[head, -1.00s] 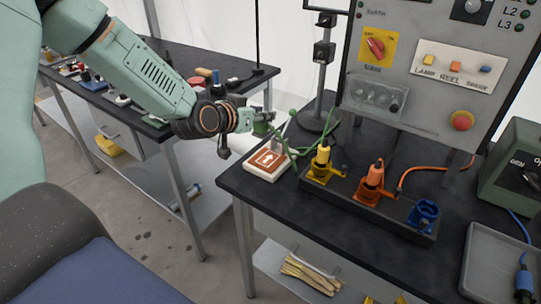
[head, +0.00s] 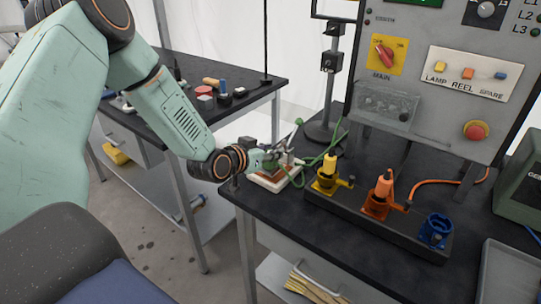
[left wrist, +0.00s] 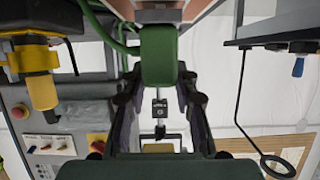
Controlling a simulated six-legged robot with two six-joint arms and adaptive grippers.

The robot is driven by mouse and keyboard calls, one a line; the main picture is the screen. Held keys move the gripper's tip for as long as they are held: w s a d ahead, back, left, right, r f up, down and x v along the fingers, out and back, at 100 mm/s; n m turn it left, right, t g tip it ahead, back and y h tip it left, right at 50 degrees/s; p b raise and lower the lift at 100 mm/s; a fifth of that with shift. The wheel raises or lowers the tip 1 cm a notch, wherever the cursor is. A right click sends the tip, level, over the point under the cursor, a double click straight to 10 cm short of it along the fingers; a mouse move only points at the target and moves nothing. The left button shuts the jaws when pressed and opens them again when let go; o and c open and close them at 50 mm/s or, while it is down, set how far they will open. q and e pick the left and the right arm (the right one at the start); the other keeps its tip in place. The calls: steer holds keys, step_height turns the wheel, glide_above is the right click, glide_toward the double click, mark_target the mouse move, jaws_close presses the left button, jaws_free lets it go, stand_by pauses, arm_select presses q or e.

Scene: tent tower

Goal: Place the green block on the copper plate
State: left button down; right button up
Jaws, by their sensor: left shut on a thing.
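The copper plate (head: 283,177), on a white base, lies at the near left corner of the black bench and is partly covered by my left gripper. My left gripper (head: 281,160) is directly over it, low down. The green block (left wrist: 158,55) is between the gripper's fingers in the left wrist view, and the gripper is shut on it. In the head view the block is mostly hidden by the fingers. I cannot tell whether the block touches the plate. My right gripper is not in view.
A green cable (head: 322,157) curves close beside the gripper. A socket rail with a yellow plug (head: 328,170), an orange plug (head: 383,186) and a blue socket (head: 436,230) stands to the right. A stand (head: 326,128) and a control panel (head: 430,85) rise behind.

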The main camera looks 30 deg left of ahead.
arm_select(q)
steer(key=shift+a+f, duration=0.1)
steer(key=shift+f, duration=0.15)
steer(key=shift+w+a, duration=0.1)
steer(key=shift+w, duration=0.05)
steer(key=c, duration=1.4)
jaws_free()
steer(key=shift+w+f, duration=0.1)
steer(key=shift+f, duration=0.05)
steer(key=o, duration=0.4)
steer(key=shift+s, duration=0.25)
steer(key=shift+c, duration=0.2)
steer(key=shift+w, duration=0.2)
